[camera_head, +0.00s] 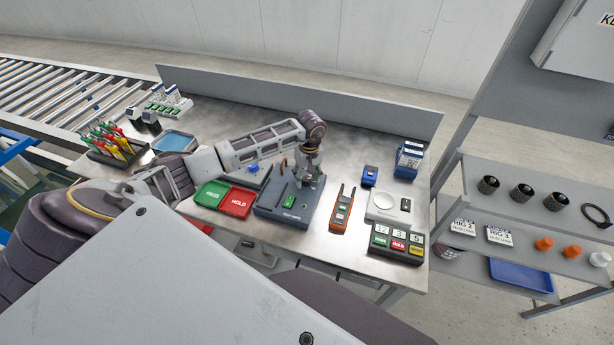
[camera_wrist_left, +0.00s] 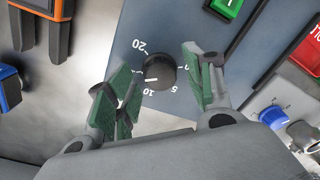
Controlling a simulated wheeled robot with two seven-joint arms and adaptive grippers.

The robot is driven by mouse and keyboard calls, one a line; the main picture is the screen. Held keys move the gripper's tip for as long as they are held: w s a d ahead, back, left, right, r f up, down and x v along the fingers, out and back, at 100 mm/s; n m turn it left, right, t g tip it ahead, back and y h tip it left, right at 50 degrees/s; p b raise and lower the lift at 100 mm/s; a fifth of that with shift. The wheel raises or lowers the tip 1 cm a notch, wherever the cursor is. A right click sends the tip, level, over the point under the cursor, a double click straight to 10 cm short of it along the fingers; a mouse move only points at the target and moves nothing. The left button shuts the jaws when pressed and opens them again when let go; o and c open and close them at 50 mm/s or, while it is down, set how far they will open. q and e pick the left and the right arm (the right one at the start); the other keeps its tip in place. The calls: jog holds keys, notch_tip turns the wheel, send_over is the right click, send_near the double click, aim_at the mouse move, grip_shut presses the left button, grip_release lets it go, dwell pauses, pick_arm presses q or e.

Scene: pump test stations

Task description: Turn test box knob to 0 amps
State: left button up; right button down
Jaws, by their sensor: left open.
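The dark blue-grey test box (camera_head: 270,205) lies on the metal bench in the head view. Its round black knob (camera_wrist_left: 158,72) shows in the left wrist view, ringed by white numbers including 20, 10, 5 and 0. A white mark on the knob faces the lower left, near the 10 side; its exact reading is unclear. My left gripper (camera_head: 311,172) is over the box's upper right part. In the wrist view its green-padded fingers (camera_wrist_left: 157,76) are open, one on each side of the knob, with visible gaps. The gripper hides the knob in the head view. My right gripper is not seen.
Green and red trays (camera_head: 237,200) sit left of the box. An orange-and-black meter (camera_head: 341,212) lies close on its right. A white scale (camera_head: 385,210) and a block of coloured tags (camera_head: 396,243) are farther right. A low back panel (camera_head: 370,118) edges the bench.

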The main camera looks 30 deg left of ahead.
pick_arm(q)
jog(key=shift+f, duration=0.1)
jog(key=shift+c, duration=0.2)
jog(key=c, duration=1)
